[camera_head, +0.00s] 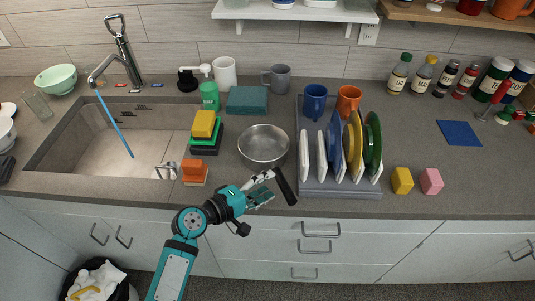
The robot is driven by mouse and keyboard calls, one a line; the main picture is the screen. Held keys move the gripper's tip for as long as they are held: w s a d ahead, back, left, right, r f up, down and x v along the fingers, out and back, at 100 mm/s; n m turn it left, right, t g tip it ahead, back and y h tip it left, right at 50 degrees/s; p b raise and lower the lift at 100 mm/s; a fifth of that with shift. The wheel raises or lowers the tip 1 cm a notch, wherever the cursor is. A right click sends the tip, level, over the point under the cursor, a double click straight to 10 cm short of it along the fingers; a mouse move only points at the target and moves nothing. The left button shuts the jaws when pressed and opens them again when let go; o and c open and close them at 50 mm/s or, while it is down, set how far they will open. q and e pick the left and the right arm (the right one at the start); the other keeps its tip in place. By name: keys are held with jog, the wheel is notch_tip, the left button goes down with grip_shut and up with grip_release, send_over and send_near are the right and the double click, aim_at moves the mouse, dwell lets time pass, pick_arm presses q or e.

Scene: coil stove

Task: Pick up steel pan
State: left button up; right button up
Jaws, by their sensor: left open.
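The steel pan (263,145) sits on the grey counter right of the sink, its round bowl empty and shiny. Its black handle (286,187) points toward the front and right, over the counter's front edge. My left gripper (268,183) is open just left of the handle, with its fingers close to it. I cannot tell whether a finger touches the handle. My right gripper is not in view.
A grey dish rack (341,191) with upright plates and mugs stands right of the pan. Sponges (195,168) and the sink (85,150) with running water are to the left. Yellow (402,181) and pink (431,181) blocks stand further right.

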aim_at(280, 177)
pick_arm(q)
jog(key=shift+w+d, duration=0.35)
jog(key=shift+d, duration=0.05)
jog(key=p+x, duration=0.2)
jog(key=x, duration=0.2)
jog(key=shift+w+d, duration=0.25)
jog(key=shift+d, duration=0.05)
jog(key=shift+a, duration=0.1)
jog(key=c, duration=0.6)
grip_shut()
